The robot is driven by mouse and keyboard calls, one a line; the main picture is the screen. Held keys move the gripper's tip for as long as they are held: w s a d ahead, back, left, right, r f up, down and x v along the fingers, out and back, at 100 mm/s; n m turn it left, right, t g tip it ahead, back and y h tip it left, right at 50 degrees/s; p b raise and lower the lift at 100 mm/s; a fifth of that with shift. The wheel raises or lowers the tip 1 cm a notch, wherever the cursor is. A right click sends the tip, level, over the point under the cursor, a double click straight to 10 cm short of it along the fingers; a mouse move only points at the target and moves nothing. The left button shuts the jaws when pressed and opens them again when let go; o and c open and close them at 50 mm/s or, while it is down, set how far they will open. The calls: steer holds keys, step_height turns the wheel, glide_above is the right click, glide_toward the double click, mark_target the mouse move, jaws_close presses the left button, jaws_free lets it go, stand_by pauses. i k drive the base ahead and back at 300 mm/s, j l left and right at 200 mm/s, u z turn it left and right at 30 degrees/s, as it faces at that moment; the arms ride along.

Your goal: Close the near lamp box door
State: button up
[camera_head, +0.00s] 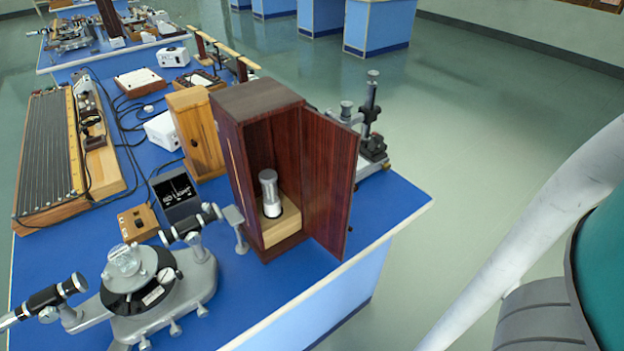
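The near lamp box (229,168) is a tall dark reddish-brown wooden box standing near the right edge of the blue bench. Its door (328,183) is hinged on the box's right side and stands wide open, swung out toward the bench edge. Inside the box a silver cylindrical lamp (270,193) stands upright on a light wooden block (283,225). My gripper is not in view. Part of my own arm or body shows at the lower right, apart from the box and door.
A spectrometer (148,285) stands in front of the box at the lower left. A metal stand (370,130) is behind the door. The floor (480,130) right of the bench (395,205) is clear.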

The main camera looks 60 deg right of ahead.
mark_target(330, 148)
steer(key=l+u, duration=0.15)
steer(key=l, duration=0.25)
steer(key=k+l+u, duration=0.1)
steer(key=l, duration=0.35)
steer(key=k+l+u, duration=0.15)
steer(key=l, duration=0.25)
steer(key=k+l+u, duration=0.15)
steer(key=l, duration=0.25)
steer(key=l+u, duration=0.1)
steer(key=l, duration=0.3)
steer(key=k+l+u, duration=0.15)
steer(key=l, duration=0.2)
steer(key=k+l, duration=0.25)
steer(key=k, duration=0.2)
steer(key=k+l, duration=0.3)
steer(key=k+u, duration=0.05)
steer(key=k, duration=0.05)
